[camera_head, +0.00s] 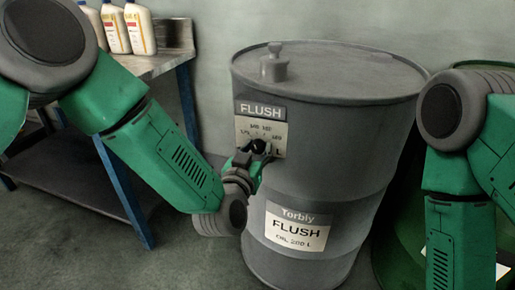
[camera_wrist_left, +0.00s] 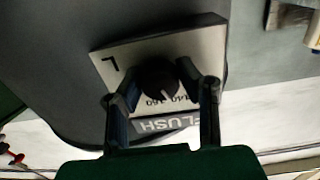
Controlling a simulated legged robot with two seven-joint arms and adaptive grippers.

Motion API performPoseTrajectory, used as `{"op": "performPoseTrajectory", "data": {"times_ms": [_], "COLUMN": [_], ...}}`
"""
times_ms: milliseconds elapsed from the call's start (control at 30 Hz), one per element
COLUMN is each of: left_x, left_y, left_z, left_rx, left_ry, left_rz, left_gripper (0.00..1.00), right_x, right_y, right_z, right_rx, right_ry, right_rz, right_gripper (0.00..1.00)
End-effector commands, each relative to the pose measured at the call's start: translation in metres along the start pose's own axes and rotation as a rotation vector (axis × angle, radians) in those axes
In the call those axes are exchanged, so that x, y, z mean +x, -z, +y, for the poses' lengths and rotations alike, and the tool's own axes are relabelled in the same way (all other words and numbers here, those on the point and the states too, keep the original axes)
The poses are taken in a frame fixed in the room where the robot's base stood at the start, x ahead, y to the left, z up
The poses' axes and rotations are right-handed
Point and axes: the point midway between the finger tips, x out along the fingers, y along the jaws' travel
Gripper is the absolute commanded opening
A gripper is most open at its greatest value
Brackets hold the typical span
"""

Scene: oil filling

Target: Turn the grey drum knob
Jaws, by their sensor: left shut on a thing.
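The grey drum (camera_head: 325,185) stands upright in the middle of the head view, with FLUSH labels on its side. Its black knob (camera_head: 259,146) sits on the pale dial plate (camera_head: 243,130) below the upper FLUSH sign. My left gripper (camera_head: 256,152) reaches the knob from the lower left. In the left wrist view the fingers (camera_wrist_left: 160,88) are on both sides of the round black knob (camera_wrist_left: 157,76) and shut on it. The dial plate (camera_wrist_left: 110,58) appears upside down there, and the fingers hide part of its numbers. My right gripper is out of view; only my right arm shows.
A metal table (camera_head: 165,62) with blue legs stands at the left and bears several white bottles (camera_head: 139,30). A green drum (camera_head: 400,235) stands at the right, partly behind my right arm. Grey floor is clear between the table and the grey drum.

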Motion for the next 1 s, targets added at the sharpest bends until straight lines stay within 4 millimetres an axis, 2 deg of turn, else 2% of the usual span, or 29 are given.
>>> {"op": "performPoseTrajectory", "data": {"times_ms": [700,1000], "left_x": [0.0,0.0], "left_y": [0.0,-0.001], "left_z": [0.0,0.0], "left_rx": [-0.504,-0.642], "left_ry": [0.001,0.001], "left_rz": [-0.003,-0.003], "left_gripper": [0.01,0.01], "right_x": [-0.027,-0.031], "right_y": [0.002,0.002], "right_z": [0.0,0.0], "right_rx": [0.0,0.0], "right_ry": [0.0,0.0], "right_rz": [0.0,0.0], "right_gripper": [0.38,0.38]}}
